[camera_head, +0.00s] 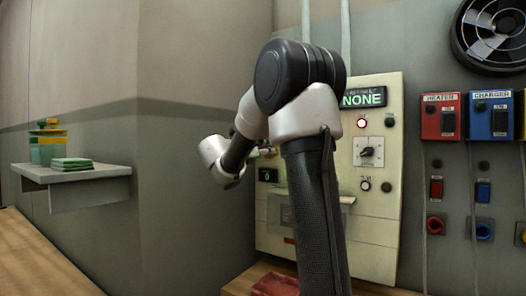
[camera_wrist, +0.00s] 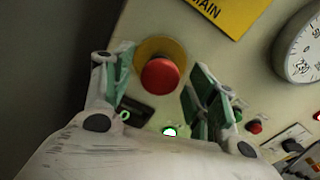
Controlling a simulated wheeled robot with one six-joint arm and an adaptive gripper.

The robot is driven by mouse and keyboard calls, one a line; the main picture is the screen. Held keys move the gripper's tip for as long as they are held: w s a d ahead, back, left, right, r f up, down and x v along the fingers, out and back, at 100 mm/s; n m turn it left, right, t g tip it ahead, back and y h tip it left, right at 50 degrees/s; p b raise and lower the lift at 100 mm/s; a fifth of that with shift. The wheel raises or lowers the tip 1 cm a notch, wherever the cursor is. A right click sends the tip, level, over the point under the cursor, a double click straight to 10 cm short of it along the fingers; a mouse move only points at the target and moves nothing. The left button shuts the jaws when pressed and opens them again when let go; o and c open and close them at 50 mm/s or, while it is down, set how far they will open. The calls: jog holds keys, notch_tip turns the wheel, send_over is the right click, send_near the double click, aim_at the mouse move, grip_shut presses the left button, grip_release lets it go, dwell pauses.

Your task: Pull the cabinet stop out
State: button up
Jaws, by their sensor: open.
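The cabinet stop (camera_wrist: 160,75) is a red round button on a yellow ring, seen in the wrist view at upper centre on the cream cabinet face. The cream cabinet (camera_head: 375,228) stands at centre right in the head view, where my arm covers part of it and I cannot make out the stop. My gripper (camera_wrist: 163,68) is open, with one green-padded finger on each side of the red button. Gaps show between the pads and the button, so no grip is visible. How far the fingertips are from the panel is hard to tell.
A round gauge (camera_wrist: 303,50) is to the right. Red heater (camera_head: 440,122) and blue charger (camera_head: 490,122) boxes hang farther right. A wall shelf (camera_head: 85,187) is at left.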

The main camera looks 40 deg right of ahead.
jog(key=v, duration=1.1)
